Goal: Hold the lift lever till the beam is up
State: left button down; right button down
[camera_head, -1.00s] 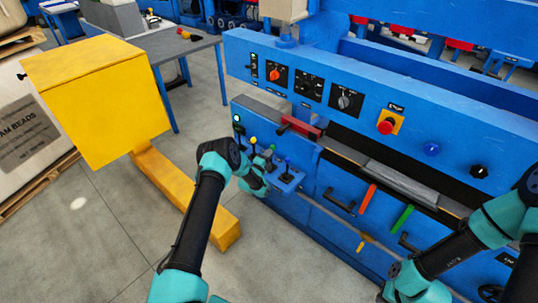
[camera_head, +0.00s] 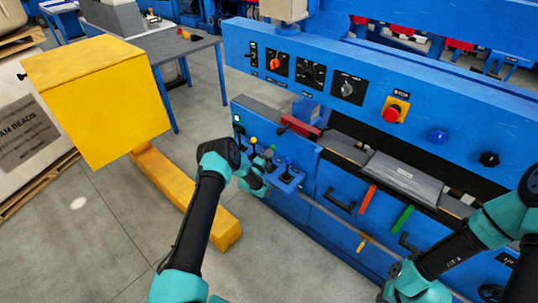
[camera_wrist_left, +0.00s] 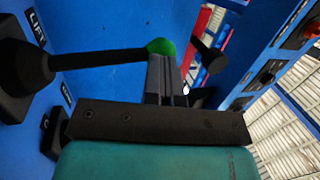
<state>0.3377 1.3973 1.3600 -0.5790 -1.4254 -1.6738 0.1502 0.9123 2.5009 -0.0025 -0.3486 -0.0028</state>
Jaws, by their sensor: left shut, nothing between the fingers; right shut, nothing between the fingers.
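The beam (camera_head: 450,118) is the long blue panel carrying the knobs and the red stop button. In the head view it stands raised above the lower body, with a dark gap and a grey pad below it. The lift lever (camera_wrist_left: 110,58) has a black boot by the LIFT label, a dark shaft and a green knob (camera_wrist_left: 160,46). The knob also shows in the head view (camera_head: 270,153). My left gripper (camera_wrist_left: 165,62) is shut and empty, its fingertips at the knob and seemingly against it. My right gripper is out of view; only its arm shows at lower right.
A yellow-knobbed lever (camera_head: 253,141) and a black-knobbed lever (camera_head: 287,160) flank the green one closely. A red clamp-like part (camera_head: 300,127) sits above them. A yellow box on a yellow foot (camera_head: 95,95) stands left of my left arm.

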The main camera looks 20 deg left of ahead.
dwell(0.8)
pick_arm(q)
jog(key=v, duration=1.4)
jog(key=shift+f, duration=0.15)
jog(key=shift+d, duration=0.1)
